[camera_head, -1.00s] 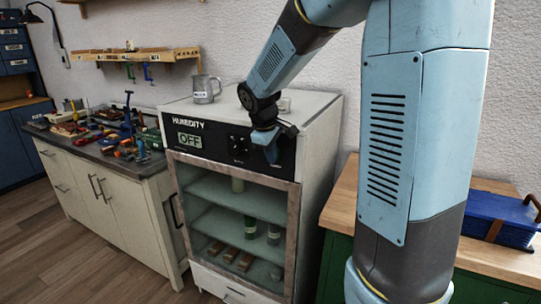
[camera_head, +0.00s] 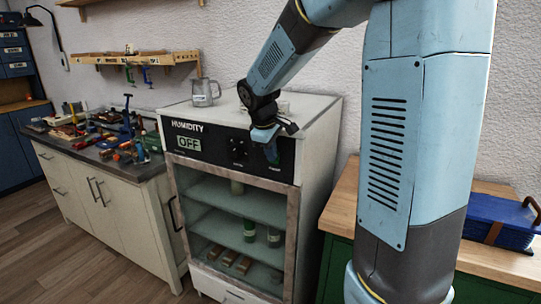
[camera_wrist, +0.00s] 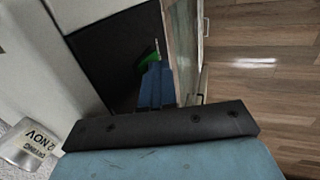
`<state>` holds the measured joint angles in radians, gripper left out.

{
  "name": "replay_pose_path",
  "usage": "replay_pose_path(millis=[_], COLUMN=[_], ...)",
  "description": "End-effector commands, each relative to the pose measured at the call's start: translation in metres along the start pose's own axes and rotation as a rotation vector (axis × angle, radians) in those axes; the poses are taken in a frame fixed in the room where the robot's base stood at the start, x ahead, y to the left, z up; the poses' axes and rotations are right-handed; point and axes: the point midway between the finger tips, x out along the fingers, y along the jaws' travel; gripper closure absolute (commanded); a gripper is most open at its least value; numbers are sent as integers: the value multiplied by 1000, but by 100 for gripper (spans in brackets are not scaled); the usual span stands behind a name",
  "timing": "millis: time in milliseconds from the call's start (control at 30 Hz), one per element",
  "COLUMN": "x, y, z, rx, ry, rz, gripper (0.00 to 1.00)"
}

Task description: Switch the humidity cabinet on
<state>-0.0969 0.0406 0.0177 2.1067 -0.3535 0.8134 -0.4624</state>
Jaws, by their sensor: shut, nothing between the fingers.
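The humidity cabinet (camera_head: 318,150) is a pale box with a glass door and a black control panel (camera_head: 213,148) across its top front. The panel's display (camera_head: 189,143) reads OFF. A dark knob or control cluster (camera_head: 238,150) sits mid-panel. My gripper (camera_head: 272,155) is shut and empty at the panel's right part, fingers pointing at it. In the wrist view my blue fingers (camera_wrist: 156,84) are together in front of the dark panel (camera_wrist: 118,62). A green part (camera_wrist: 148,56) shows just beyond the fingertips, partly hidden by them. I cannot tell whether they touch it.
A metal mug (camera_head: 203,92) stands on the cabinet top, near my forearm; a labelled metal object (camera_wrist: 30,145) shows in the wrist view. Jars and wooden blocks sit on the shelves inside. A tool-covered bench (camera_head: 105,185) is left; a wooden-topped bench (camera_head: 340,205) is right.

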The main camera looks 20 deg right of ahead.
Motion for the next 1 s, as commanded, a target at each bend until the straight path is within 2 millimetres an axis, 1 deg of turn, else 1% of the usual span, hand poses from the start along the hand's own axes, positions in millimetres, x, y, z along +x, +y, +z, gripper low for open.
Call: replay_pose_path(millis=[33, 133, 267, 367, 500, 600, 800, 900, 1000], x=[-1, -1, -3, -7, -16, -40, -77, -93, -104], y=[3, 2, -2, -12, -31, -28, -28, -28, -28], z=[1, 0, 0, -2, -5, -6, -6, -5, -5], rx=[3, 3, 2, 2, 3, 5, 4, 5, 4], ry=[1, 1, 1, 0, 0, 3, 2, 1, 0], rz=[4, 4, 4, 2, 3, 5, 3, 3, 2], gripper=[100, 100, 100, 100, 100, 100, 100, 100, 100])
